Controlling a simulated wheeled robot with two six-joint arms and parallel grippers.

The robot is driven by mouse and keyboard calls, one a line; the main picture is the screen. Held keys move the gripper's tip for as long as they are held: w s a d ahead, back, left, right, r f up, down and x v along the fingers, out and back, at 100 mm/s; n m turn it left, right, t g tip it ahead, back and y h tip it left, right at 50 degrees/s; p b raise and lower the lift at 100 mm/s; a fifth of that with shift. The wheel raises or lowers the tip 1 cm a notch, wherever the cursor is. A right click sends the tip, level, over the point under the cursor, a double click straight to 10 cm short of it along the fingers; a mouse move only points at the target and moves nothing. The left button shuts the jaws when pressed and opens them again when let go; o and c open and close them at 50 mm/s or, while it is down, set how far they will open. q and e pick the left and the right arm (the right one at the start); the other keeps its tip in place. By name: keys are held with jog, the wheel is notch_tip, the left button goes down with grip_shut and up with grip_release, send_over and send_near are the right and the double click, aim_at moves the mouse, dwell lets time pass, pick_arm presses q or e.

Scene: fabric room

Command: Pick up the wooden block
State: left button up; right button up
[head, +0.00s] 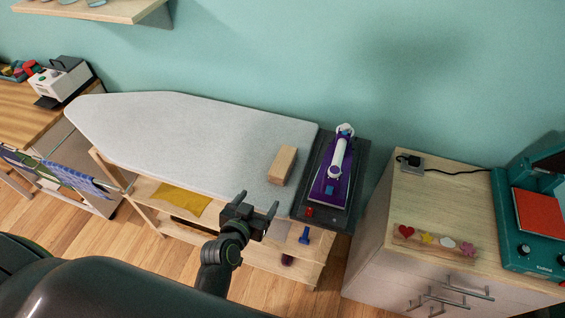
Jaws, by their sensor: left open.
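The wooden block (282,165) is a light brown oblong lying on the grey ironing board (190,135), near its right end. My left gripper (257,203) is in front of the board's near edge, below and to the left of the block in the picture. Its two fingers are spread and nothing is between them. The gripper is apart from the block. My right gripper is not in the picture.
A purple iron (332,178) rests on a dark stand (355,195) just right of the block. A wooden cabinet (437,205) stands further right. A lower shelf holds a yellow cloth (182,199). The board's left part is clear.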

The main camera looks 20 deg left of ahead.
pick_arm(q)
jog(key=b, duration=0.5)
send_near(279, 172)
jog(key=w+f, duration=0.4)
jog(key=w, duration=0.1)
jog(key=shift+a, duration=0.1)
jog(key=shift+w+f+b, duration=0.1)
jog(key=shift+w+b, duration=0.3)
jog(key=shift+b, duration=0.05)
jog(key=b+x, duration=0.4)
jog(key=shift+w+f, duration=0.1)
jog(key=shift+f, duration=0.05)
jog(key=shift+w+b, duration=0.45)
jog(key=shift+b, duration=0.05)
jog(key=c, duration=1.1)
jog(key=shift+c, duration=0.8)
